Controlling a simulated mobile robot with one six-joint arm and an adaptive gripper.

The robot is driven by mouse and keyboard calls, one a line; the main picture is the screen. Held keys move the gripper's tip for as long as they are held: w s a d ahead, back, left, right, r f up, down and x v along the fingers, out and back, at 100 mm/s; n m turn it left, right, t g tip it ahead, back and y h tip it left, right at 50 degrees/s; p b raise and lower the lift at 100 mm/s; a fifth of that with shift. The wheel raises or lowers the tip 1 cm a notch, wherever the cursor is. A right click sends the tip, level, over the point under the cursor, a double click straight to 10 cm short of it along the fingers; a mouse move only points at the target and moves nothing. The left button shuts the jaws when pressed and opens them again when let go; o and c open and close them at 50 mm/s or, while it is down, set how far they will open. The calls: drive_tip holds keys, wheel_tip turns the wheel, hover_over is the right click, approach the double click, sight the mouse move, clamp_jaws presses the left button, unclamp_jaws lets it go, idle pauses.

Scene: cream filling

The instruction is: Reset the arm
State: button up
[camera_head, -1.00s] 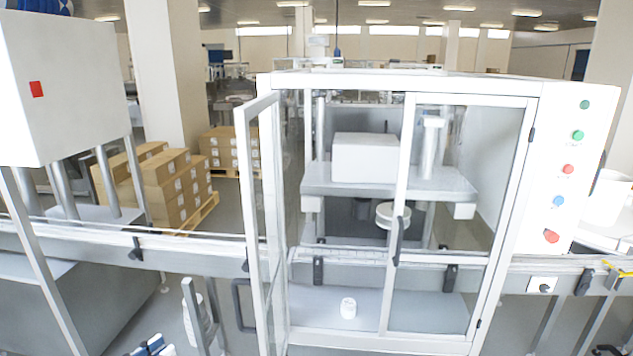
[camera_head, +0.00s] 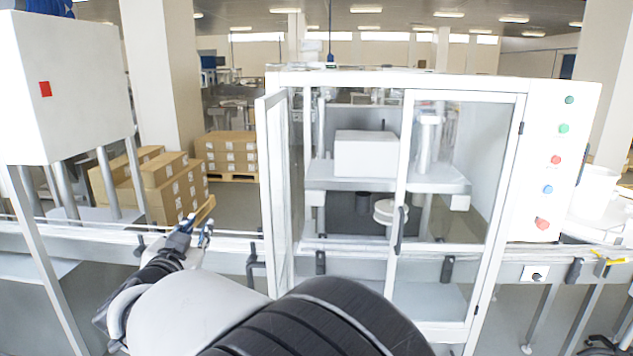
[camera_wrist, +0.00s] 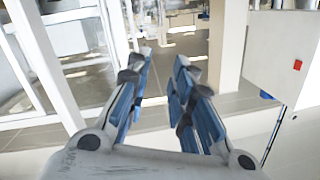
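My gripper (camera_head: 197,232) is at the left of centre in the head view, in front of the conveyor rail and left of the machine's open door. In the wrist view my gripper (camera_wrist: 165,60) shows two fingers with blue pads. Their tips stand apart, with nothing held between them. My arm fills the lower middle of the head view and hides the lower part of the machine.
The white glazed machine (camera_head: 405,82) stands in the centre, with its left door (camera_head: 263,190) swung open. A white cabinet with a red square (camera_head: 70,85) stands at the left. Stacked cartons (camera_head: 180,200) are behind the rail. Buttons line the panel (camera_head: 545,205).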

drive_tip(key=s+d+r+n+g+y+b, duration=0.1)
drive_tip(key=s+d+n+g+y, duration=0.1)
drive_tip(key=s+d, duration=0.35)
drive_tip(key=s+d+r+n+g+y+b, duration=0.1)
drive_tip(key=s+d+n+g+y, duration=0.15)
drive_tip(key=d, duration=0.65)
drive_tip(key=s+d+f+g+h, duration=0.1)
drive_tip(key=s+d+f+g, duration=0.1)
drive_tip(key=s+d+f, duration=0.4)
drive_tip(key=s+d+f+m+g+h+b, duration=0.1)
drive_tip(key=s+d+f+g+h, duration=0.1)
drive_tip(key=s+d+f, duration=0.4)
drive_tip(key=s+d+f+g+h+b, duration=0.1)
drive_tip(key=s+d+f+g, duration=0.3)
drive_tip(key=s+d, duration=0.8)
drive_tip(key=s+f+h, duration=0.1)
drive_tip(key=s, duration=0.3)
drive_tip(key=shift+f, duration=0.4)
